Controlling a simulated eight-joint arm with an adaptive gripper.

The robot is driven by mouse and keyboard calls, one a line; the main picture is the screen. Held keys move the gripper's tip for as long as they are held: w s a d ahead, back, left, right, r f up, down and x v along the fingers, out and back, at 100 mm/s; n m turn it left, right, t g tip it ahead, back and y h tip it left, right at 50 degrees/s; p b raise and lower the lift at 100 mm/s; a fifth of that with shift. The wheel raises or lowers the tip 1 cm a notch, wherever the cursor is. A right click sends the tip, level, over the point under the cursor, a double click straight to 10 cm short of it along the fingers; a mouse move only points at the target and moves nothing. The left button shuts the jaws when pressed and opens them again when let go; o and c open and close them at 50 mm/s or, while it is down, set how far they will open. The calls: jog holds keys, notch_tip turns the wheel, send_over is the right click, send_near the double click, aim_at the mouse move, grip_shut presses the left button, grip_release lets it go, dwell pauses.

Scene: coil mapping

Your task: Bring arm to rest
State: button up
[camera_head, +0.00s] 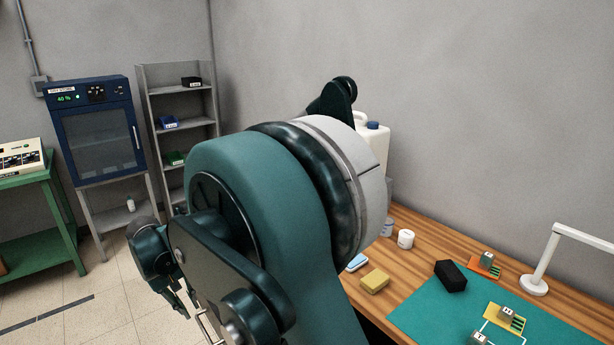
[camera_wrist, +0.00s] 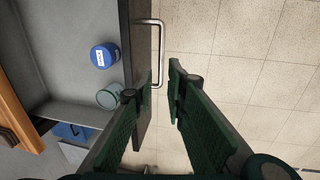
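In the wrist view my gripper (camera_wrist: 161,75) has its two green-padded fingers apart, with a gap between the tips and nothing visibly clamped. A metal bar handle (camera_wrist: 159,50) on the front of a pulled-out drawer (camera_wrist: 132,45) lies at the gap, just by the left fingertip. I cannot tell whether they touch. In the head view my teal arm fills the middle. My gripper shows there only in part, low and left of the big joint (camera_head: 172,290), pointing down in front of the bench.
The drawer holds a blue-lidded jar (camera_wrist: 104,55), a clear jar (camera_wrist: 109,96) and a blue item (camera_wrist: 72,131). The wooden bench (camera_head: 435,240) bears a green mat (camera_head: 420,312), a yellow sponge (camera_head: 375,281), a black block (camera_head: 450,275) and a white lamp (camera_head: 534,285).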

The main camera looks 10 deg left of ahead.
jog(key=w+d+r+m+t+y, duration=0.1)
jog(key=d+r, duration=0.5)
jog(key=d, duration=0.6)
jog(key=d+r+m, duration=0.2)
jog(key=d+r, duration=0.4)
jog(key=d, duration=0.6)
jog(key=w+d+r+m+t+y, duration=0.1)
jog(key=d+r, duration=0.5)
jog(key=d, duration=0.6)
jog(key=s+d+r+m+t, duration=0.15)
jog(key=s+d, duration=0.25)
jog(key=d, duration=0.4)
jog(key=s+d+r+m, duration=0.15)
jog(key=s+d, duration=0.25)
jog(key=d, duration=0.4)
jog(key=s+d+f+m+t, duration=0.2)
jog(key=s+d+f, duration=0.1)
jog(key=s+d, duration=0.9)
jog(key=shift+s+d+f, duration=0.2)
jog(key=shift+s+d, duration=0.2)
jog(key=shift+d, duration=0.55)
